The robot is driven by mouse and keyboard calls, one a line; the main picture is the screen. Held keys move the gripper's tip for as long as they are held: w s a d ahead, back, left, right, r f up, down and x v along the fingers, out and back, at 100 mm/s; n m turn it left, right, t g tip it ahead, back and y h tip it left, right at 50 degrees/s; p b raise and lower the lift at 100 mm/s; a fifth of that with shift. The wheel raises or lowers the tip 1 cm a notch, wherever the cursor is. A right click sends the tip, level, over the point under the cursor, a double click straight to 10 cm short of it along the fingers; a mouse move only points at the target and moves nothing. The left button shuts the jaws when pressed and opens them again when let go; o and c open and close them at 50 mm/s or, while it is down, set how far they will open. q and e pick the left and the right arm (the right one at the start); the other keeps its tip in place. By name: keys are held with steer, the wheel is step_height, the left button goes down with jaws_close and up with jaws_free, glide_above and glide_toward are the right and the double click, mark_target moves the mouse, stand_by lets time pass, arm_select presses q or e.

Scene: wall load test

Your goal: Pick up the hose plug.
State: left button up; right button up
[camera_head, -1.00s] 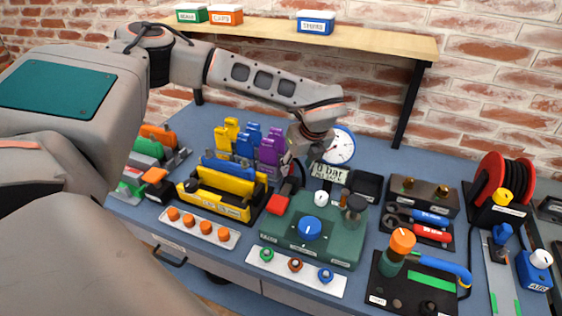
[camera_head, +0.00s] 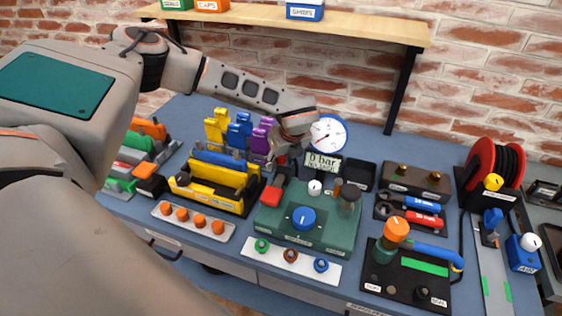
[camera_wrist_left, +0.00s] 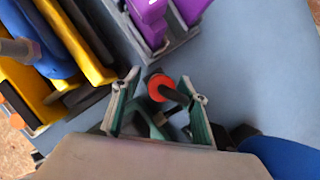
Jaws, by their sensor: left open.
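My left gripper (camera_head: 286,152) reaches down at the back of the bench, between the purple blocks (camera_head: 262,135) and the round gauge (camera_head: 328,133). In the left wrist view its two fingers (camera_wrist_left: 160,78) are spread. An orange-red round piece with a dark stem (camera_wrist_left: 158,86) shows between them; it may be the hose plug, but I cannot tell for sure. I see no clear grip on it. My right gripper is not in view.
A yellow holder (camera_head: 215,196) stands left, a green panel with a blue knob (camera_head: 303,218) in front. A pressure display (camera_head: 324,163) and a black tray (camera_head: 357,176) are close on the right. A wooden shelf (camera_head: 350,33) spans the back.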

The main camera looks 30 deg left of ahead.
arm_select(q)
jaws_close()
steer(key=shift+r, duration=0.15)
step_height(320, 180, up, 20)
steer(key=b, duration=0.1)
stand_by(0.5)
